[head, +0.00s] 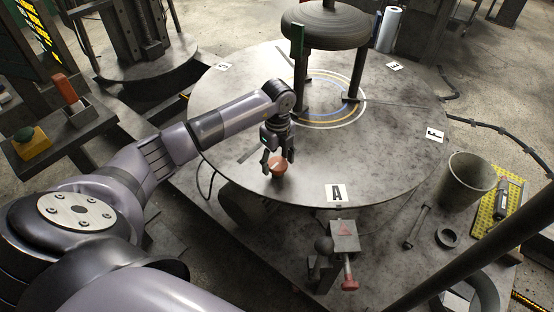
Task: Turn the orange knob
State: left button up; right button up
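My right gripper is not in view.
A round dark part on legs (326,25) stands at the table's back. Lettered white cards lie around its rim. A red-handled lever (349,284) is in front. A bucket (470,180) stands at right. A yellow box with a green button (31,144) is at left.

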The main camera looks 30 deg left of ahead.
pick_arm(q)
jog(key=c, duration=0.8)
jog(key=shift+m, duration=0.3)
jog(key=shift+c, duration=0.2)
jog(key=m+b, duration=0.3)
jog(key=m, duration=0.3)
jog(key=shift+w, duration=0.1)
jog(key=m+b, duration=0.2)
jog(key=m, duration=0.3)
jog(key=shift+d, duration=0.1)
jog(key=shift+r+m, duration=0.1)
jog(key=shift+m, duration=0.2)
jog(key=o, duration=1.2)
jog(key=shift+c, duration=0.2)
